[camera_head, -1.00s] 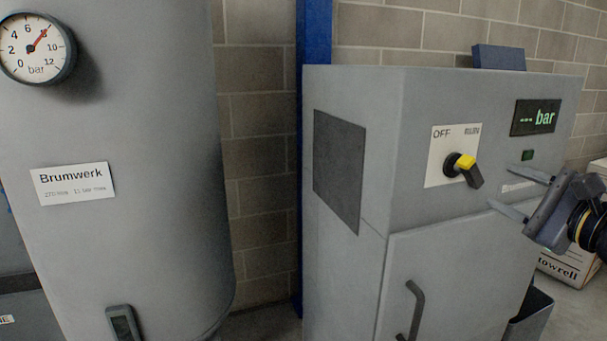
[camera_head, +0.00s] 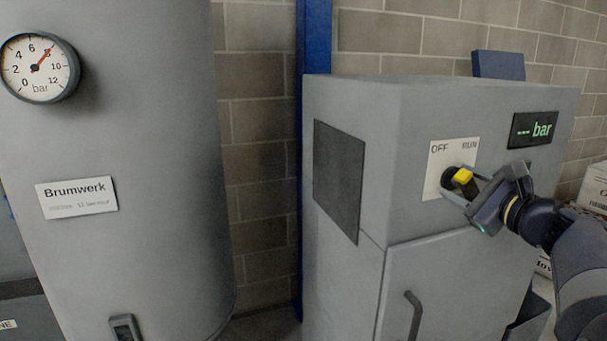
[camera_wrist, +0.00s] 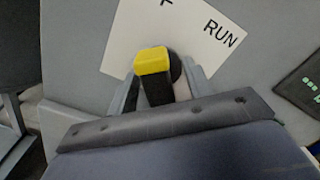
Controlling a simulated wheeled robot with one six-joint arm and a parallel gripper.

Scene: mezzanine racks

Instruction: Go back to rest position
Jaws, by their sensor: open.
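My gripper (camera_head: 462,184) is at the rotary switch on the grey compressor cabinet (camera_head: 420,140). The switch (camera_head: 463,176) has a black knob with a yellow tip and sits on a white plate (camera_head: 438,163) marked OFF and RUN. In the wrist view the yellow-tipped knob (camera_wrist: 153,62) stands between my two open fingers, one on each side; I cannot tell whether they touch it. The display (camera_head: 533,130) above reads "--- bar". My gripper partly hides the knob in the head view.
A grey tank (camera_head: 130,240) with a round gauge (camera_head: 40,68) stands at the left, its red needle near 8. A door handle (camera_head: 414,312) sticks out low on the cabinet. Cardboard boxes (camera_head: 592,190) stand at the right, behind my arm. A blue post (camera_head: 314,40) rises behind.

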